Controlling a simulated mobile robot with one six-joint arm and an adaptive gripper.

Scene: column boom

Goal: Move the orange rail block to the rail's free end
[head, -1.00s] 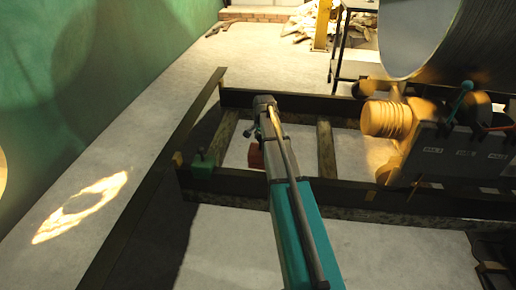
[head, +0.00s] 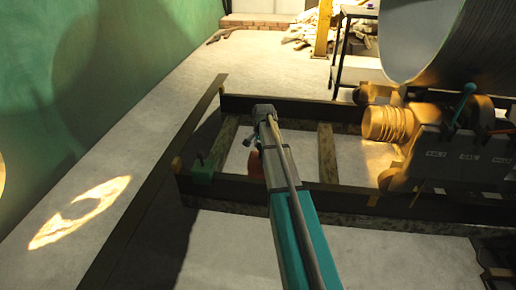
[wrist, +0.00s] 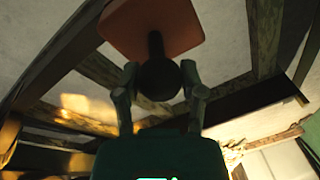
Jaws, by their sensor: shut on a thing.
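The orange rail block, orange-red with a black knob, shows in the wrist view (wrist: 150,28). My gripper (wrist: 159,80) is shut on the dark round knob, one finger on each side. In the head view only a small red part of the block (head: 255,165) shows beside my arm, which hides the rest and my fingertips. The near dark rail (head: 330,196) runs left to right below it in the picture. I cannot tell whether the block touches the rail. A green block with a dark knob (head: 201,173) sits at the rail's left end.
Wooden sleepers (head: 327,160) cross between the dark rails. A machine with a yellow ribbed cylinder (head: 390,124) and a large drum (head: 425,40) stands at the right. A long dark beam (head: 150,185) runs along the left. Pale floor lies beyond it.

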